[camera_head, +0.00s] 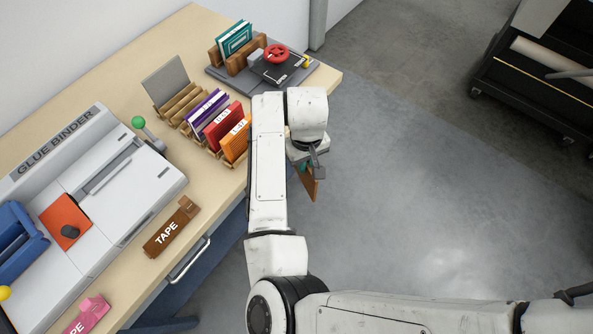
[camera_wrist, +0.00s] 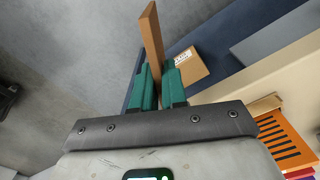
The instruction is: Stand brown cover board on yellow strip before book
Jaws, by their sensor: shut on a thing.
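My gripper (camera_head: 309,160) hangs off the table's right edge, above the grey floor. In the wrist view its teal fingers (camera_wrist: 158,82) are shut on a brown board (camera_wrist: 152,35), which sticks out beyond the fingertips. The board (camera_head: 314,187) also shows edge-on below the gripper in the head view, clear of any surface. A thin yellow strip (camera_head: 548,80) runs along a dark wheeled cart at the upper right, well away from my gripper. A long pale block (camera_head: 545,58) lies behind the strip; I cannot tell whether it is the book.
The wooden table (camera_head: 120,85) carries a glue binder (camera_head: 110,190), a rack with purple, red and orange books (camera_head: 220,125), a grey press board (camera_head: 215,75) and a brown tape holder (camera_head: 170,228). A brown labelled box (camera_wrist: 187,67) shows in the wrist view. Floor between table and cart is clear.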

